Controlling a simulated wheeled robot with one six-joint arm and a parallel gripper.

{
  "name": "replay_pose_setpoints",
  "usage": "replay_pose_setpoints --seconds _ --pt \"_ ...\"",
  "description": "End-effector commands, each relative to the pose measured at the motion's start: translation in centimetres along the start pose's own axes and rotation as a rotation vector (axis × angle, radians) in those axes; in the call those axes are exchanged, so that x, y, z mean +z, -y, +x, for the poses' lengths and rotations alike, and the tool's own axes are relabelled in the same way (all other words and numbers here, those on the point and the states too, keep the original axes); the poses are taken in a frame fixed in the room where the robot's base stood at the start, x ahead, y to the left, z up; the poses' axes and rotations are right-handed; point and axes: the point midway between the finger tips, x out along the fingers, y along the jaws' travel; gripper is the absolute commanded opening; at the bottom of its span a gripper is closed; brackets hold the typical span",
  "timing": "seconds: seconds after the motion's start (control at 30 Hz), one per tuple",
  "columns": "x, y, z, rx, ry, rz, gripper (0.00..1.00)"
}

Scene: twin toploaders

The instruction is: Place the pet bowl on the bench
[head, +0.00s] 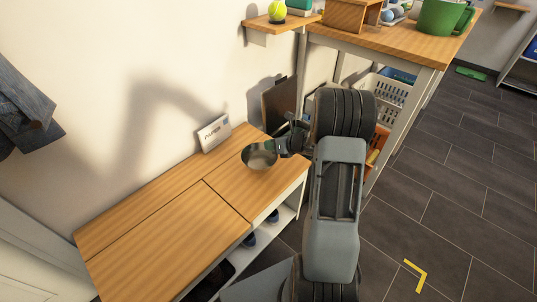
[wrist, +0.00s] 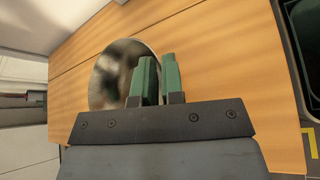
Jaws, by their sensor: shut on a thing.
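The pet bowl (head: 259,156) is a shiny metal bowl at the right end of the wooden bench (head: 150,225) in the head view. My gripper (head: 283,146) reaches in from the right and is shut on the bowl's rim. In the wrist view the bowl (wrist: 115,68) lies behind the two green fingers of my gripper (wrist: 156,78), with the bench top (wrist: 220,55) around it. The bowl looks about level and is on or just above the bench top; I cannot tell if it touches.
A small white sign (head: 214,133) stands at the back of the bench against the wall. Shoes (head: 250,240) sit on the shelf below. The bench's left part is clear.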

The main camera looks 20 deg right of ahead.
Motion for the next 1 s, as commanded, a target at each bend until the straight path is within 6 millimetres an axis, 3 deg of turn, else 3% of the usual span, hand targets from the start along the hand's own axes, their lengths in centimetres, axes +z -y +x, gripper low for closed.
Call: replay_pose_setpoints --seconds 0.33,0.53,0.97,1.0 --pt "-0.7 0.9 1.8 0.001 -0.001 -0.001 0.0" --pt "-2.9 2.0 3.1 0.0 -0.001 0.001 0.0" --pt "-3.2 2.2 3.3 0.0 0.001 -0.002 0.0" --pt "-3.1 2.2 3.2 0.0 0.0 -0.001 0.12"
